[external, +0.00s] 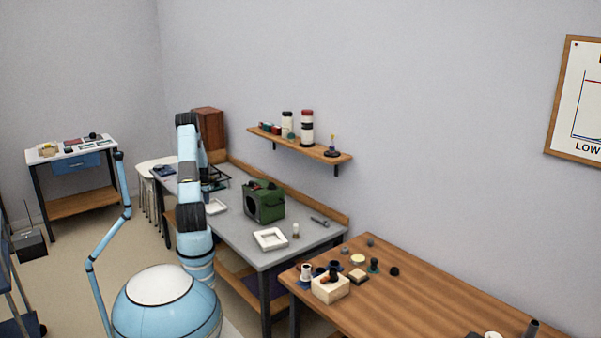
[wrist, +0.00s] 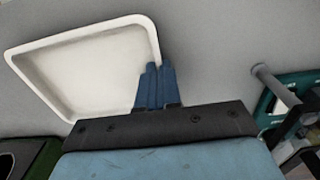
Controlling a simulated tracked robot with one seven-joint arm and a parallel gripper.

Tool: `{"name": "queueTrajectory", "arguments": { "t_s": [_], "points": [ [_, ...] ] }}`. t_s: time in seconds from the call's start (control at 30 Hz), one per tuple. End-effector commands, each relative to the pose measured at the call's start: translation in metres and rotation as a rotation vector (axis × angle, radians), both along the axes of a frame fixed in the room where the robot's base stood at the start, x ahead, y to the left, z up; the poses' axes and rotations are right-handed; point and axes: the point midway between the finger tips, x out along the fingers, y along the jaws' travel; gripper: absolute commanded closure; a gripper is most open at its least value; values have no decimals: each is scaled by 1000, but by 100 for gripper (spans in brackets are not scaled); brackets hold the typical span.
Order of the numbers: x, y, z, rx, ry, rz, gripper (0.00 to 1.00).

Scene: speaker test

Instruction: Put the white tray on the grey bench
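The grey bench (external: 316,238) runs along the wall in the external view. A small white tray (external: 216,206) shows beside my arm, over the bench's left part. A larger square white tray (external: 270,239) lies near the bench's front right edge. In the wrist view, my gripper (wrist: 155,72) has its blue fingers close together at the right rim of a white tray (wrist: 85,62), seemingly pinching it. That tray is over a grey surface. I cannot tell whether it touches the surface. My arm hides the gripper in the external view.
A green box (external: 264,202) stands at the bench's back, with a small cylinder (external: 296,231) and a grey tool (external: 319,221) to its right. A wall shelf (external: 330,155) hangs above. A wooden table (external: 450,290) adjoins on the right. A teal object (wrist: 285,90) is right of the fingers.

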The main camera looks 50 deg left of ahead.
Motion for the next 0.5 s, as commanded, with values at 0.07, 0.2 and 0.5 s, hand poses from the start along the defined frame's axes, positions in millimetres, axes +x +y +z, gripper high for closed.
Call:
{"name": "queueTrajectory", "arguments": {
  "t_s": [0.07, 0.2, 0.5],
  "points": [
    [0, 0, -1, 0, 0, 0, 93],
    [0, 0, -1, 0, 0, 0, 79],
    [0, 0, 0, 0, 0, 0, 71]
  ]
}}
